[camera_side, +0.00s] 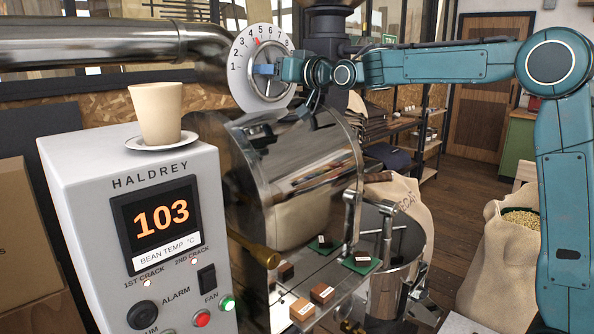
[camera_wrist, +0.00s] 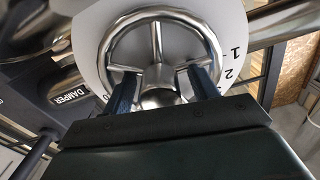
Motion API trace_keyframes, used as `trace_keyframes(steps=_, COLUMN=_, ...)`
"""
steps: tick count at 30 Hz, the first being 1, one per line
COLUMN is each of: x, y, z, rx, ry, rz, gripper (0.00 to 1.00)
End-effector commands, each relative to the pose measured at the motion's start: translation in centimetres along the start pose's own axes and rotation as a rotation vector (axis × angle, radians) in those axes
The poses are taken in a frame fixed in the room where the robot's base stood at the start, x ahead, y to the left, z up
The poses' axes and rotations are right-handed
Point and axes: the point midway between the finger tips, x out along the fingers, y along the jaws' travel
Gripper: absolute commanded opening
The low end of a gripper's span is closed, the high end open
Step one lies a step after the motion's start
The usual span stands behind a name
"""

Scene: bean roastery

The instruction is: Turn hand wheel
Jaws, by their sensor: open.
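The hand wheel (camera_wrist: 157,42) is a shiny steel ring with three visible spokes and a round hub, in front of a white numbered dial (camera_wrist: 88,40). In the side view the dial (camera_side: 246,84) stands on the roaster pipe, and a red mark sits near 4.
A large steel pipe (camera_side: 90,42) runs left of the dial. Below stand the roaster drum (camera_side: 290,165) and a control box (camera_side: 90,180) reading 103, with a cup (camera_side: 157,112) on a saucer on top. A DAMPER label (camera_wrist: 75,95) shows beside the dial.

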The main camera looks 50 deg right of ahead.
Motion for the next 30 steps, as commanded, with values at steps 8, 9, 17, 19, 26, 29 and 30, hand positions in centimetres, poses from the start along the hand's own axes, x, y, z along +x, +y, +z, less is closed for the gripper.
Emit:
trace_keyframes(steps=8, x=0.0, y=0.0, z=0.01, rx=0.0, ry=0.0, rz=0.0, gripper=0.41)
trace_keyframes(steps=9, x=-0.01, y=0.0, z=0.02, rx=0.0, ry=0.0, rz=0.0, gripper=0.33)
trace_keyframes(steps=17, x=-0.02, y=0.0, z=0.02, rx=-0.001, ry=-0.001, rz=0.0, gripper=0.0)
trace_keyframes(steps=19, x=-0.02, y=0.0, z=0.02, rx=-0.003, ry=-0.001, rz=0.0, gripper=0.0)
trace_keyframes(steps=26, x=-0.02, y=0.0, z=0.03, rx=-0.048, ry=-0.001, rz=0.0, gripper=0.0)
trace_keyframes(steps=29, x=-0.02, y=0.0, z=0.03, rx=-0.091, ry=-0.001, rz=0.0, gripper=0.0)
trace_keyframes(steps=30, x=-0.02, y=-0.01, z=0.03, rx=-0.112, ry=-0.001, rz=-0.001, gripper=0.0)
